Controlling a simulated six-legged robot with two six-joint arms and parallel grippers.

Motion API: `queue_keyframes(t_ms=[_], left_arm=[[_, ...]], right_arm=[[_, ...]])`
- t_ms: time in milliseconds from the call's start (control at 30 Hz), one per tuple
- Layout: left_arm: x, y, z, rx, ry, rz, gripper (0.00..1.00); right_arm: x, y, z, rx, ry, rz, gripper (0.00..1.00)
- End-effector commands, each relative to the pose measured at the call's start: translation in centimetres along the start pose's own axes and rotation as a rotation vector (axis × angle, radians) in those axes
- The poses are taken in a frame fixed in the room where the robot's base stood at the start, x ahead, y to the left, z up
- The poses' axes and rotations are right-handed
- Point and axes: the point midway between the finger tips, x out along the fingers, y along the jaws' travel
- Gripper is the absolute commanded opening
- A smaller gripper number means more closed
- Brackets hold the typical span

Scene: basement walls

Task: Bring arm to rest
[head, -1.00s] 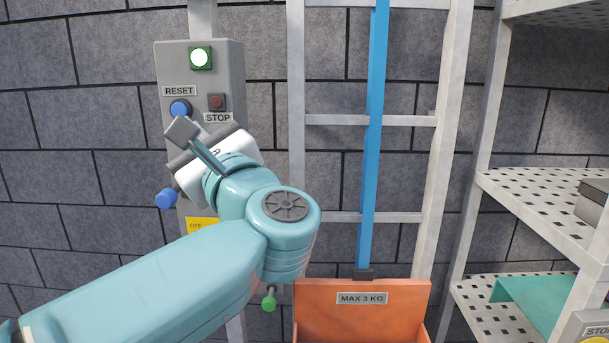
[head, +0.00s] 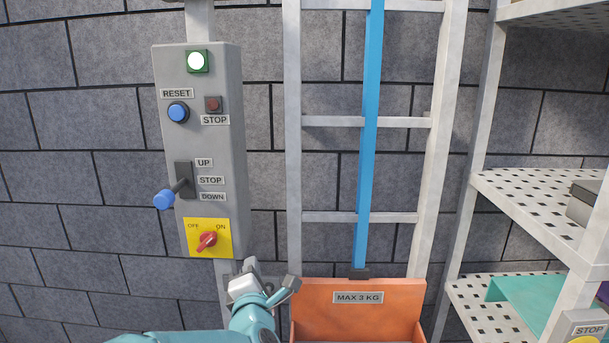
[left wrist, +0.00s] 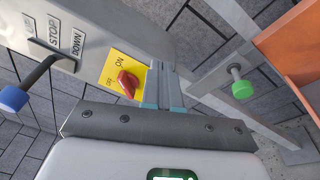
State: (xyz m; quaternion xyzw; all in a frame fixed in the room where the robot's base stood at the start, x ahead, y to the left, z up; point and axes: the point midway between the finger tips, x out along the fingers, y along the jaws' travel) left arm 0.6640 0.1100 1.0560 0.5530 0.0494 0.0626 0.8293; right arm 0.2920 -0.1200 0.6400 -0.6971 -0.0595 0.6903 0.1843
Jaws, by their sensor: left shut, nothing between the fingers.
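My left gripper (head: 289,284) is low in the head view, below the grey control box (head: 228,150) and beside the left edge of the orange bin. Its fingers are together with nothing between them, and it appears clear of the box. In the left wrist view the closed fingers (left wrist: 165,86) point up past the red rotary switch (left wrist: 128,84). My teal left arm (head: 250,322) comes in along the bottom edge. My right gripper is not in view.
An orange bin (head: 358,313) marked MAX 3 KG hangs on a blue rail. Shelves (head: 540,205) stand right.

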Motion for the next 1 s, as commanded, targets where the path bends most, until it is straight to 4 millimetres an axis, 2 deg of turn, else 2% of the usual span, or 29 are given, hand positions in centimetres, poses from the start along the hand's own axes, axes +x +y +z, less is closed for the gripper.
queue_keyframes(t_ms=[33,100,167,200,267,300,367,400,467,500,600,700,733,833,1000], left_arm=[[-0.3,-4.1,-2.1,0.144,-0.007,-0.103,0.00],[-1.4,-9.4,-4.7,0.337,-0.042,-0.243,0.00],[-2.9,-13.7,-6.9,0.490,-0.085,-0.363,0.00],[-4.2,-16.4,-8.5,0.585,-0.122,-0.444,0.00],[-6.7,-20.2,-10.8,0.719,-0.189,-0.566,0.00],[-8.6,-22.6,-12.3,0.801,-0.243,-0.647,0.00],[-11.9,-25.9,-14.5,0.911,-0.336,-0.767,0.00],[-14.3,-27.8,-15.9,0.977,-0.407,-0.844,0.00],[-18.2,-30.3,-17.7,1.062,-0.528,-0.953,0.00],[-20.9,-31.6,-18.7,1.108,-0.614,-1.018,0.00],[-27.2,-33.8,-20.6,1.183,-0.829,-1.143,0.00],[-32.1,-34.7,-21.6,1.214,-1.009,-1.216,0.00],[-33.2,-34.8,-21.7,1.220,-1.053,-1.228,0.00],[-35.5,-35.0,-22.0,1.226,-1.148,-1.251,0.00],[-36.3,-35.0,-22.1,1.229,-1.182,-1.256,0.00]], right_arm=[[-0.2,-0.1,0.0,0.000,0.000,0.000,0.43],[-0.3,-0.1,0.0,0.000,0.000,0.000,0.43],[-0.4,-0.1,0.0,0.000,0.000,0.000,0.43],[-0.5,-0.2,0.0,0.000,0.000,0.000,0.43],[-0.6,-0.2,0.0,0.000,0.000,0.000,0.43],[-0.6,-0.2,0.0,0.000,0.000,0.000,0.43],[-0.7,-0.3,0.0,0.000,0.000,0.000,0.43],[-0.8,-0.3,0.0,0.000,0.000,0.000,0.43],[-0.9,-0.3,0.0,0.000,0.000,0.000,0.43],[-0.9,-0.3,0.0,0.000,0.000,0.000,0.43],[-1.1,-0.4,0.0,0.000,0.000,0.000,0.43],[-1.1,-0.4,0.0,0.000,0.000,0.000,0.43],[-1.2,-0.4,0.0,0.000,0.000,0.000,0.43],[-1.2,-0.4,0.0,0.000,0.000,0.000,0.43],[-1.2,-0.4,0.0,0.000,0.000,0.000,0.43]])
